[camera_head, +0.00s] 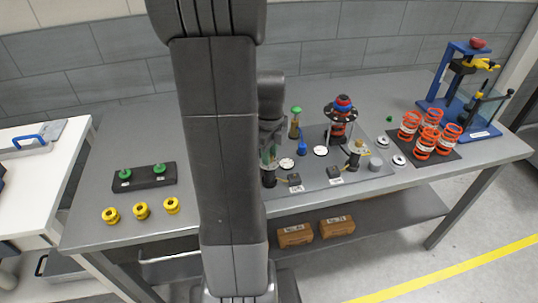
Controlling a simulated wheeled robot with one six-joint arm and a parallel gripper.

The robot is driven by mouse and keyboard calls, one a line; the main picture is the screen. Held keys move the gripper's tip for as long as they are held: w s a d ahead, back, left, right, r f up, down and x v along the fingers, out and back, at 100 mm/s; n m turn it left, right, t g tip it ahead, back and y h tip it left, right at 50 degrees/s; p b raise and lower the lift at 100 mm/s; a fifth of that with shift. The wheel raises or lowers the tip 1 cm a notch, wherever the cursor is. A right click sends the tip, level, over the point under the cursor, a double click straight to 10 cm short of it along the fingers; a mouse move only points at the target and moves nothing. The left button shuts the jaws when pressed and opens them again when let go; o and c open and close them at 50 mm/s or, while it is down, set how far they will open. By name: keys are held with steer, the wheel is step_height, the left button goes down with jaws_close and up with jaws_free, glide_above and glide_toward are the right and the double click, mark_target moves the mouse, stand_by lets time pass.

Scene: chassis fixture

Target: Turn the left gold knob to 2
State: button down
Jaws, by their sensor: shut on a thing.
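My gripper (269,158) points down just right of my upright arm link, over the left part of the dark fixture plate (315,178). It is shut at the left gold knob's place, around the knob. The jaws and my arm hide nearly all of that knob, so its pointer and setting cannot be read. A small black block (295,179) with a white label (296,189) sits right of the jaws. The right gold knob (357,147) stands free on the plate, with its own black block (336,172) and label.
White round dials (287,163) lie on the plate. A green-topped brass plunger (296,122), a blue part (302,142) and a red-blue spring assembly (340,118) stand behind. Orange springs (425,143) and a blue press (468,85) stand right. Yellow rings (141,210) lie left.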

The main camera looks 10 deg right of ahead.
steer(key=n, duration=1)
steer(key=shift+n, duration=0.4)
steer(key=c, duration=1.4)
jaws_free()
step_height(320, 180, up, 7)
steer(key=p, duration=0.6)
steer(key=shift+r, duration=0.1)
